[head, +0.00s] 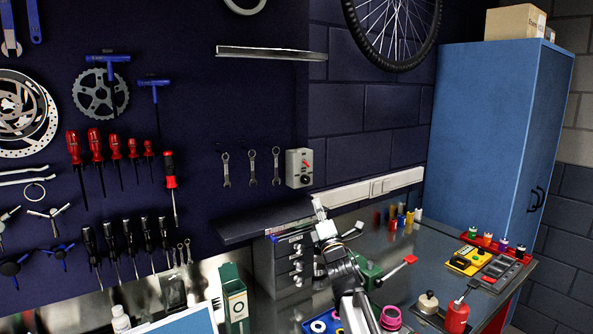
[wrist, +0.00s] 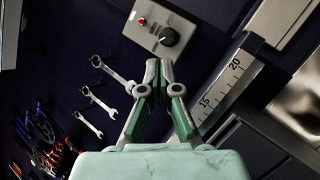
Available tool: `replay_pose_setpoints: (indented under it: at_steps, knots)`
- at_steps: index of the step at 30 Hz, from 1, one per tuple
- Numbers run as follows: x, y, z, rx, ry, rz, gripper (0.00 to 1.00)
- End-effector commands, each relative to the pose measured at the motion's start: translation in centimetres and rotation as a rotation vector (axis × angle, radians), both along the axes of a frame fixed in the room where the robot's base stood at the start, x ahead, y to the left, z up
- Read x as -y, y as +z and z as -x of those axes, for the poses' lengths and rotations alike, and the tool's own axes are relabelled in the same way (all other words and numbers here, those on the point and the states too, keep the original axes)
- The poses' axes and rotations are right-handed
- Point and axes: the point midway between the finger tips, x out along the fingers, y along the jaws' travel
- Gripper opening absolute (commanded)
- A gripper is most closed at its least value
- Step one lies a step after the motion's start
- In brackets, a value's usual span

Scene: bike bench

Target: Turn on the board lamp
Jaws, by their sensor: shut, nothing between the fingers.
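A grey control box (head: 299,168) with a small red lever and a black knob is mounted on the dark board. In the wrist view the box (wrist: 145,38) shows its red lever (wrist: 142,21) and black knob (wrist: 168,36) uncovered. A long pale bar (head: 271,53), perhaps the lamp, is fixed higher on the board and looks unlit. My gripper (head: 318,204) is below the box in the head view. In the wrist view my gripper (wrist: 159,66) is shut and empty, its tips close to the box's lower edge in the picture. I cannot tell the exact gap.
Several wrenches (head: 252,167) hang left of the box. A narrow shelf (head: 260,222) juts out below, above a grey drawer unit (head: 288,262). A ruler-like strip (wrist: 230,80) lies right of my fingers. A blue cabinet (head: 490,140) stands at the right.

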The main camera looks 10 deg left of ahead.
Motion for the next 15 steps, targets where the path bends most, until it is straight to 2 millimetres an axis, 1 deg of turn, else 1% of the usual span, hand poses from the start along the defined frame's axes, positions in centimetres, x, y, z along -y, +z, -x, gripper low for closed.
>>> replay_pose_setpoints:
  at_steps: [1,3,6,15]
  knots:
    - [-1.3,0.4,0.6,0.019,0.011,0.014,0.00]
    - [-2.4,0.6,1.0,0.038,0.019,0.028,0.00]
    - [-3.2,0.7,1.4,0.053,0.024,0.037,0.00]
    - [-3.3,0.7,1.5,0.056,0.024,0.038,0.00]
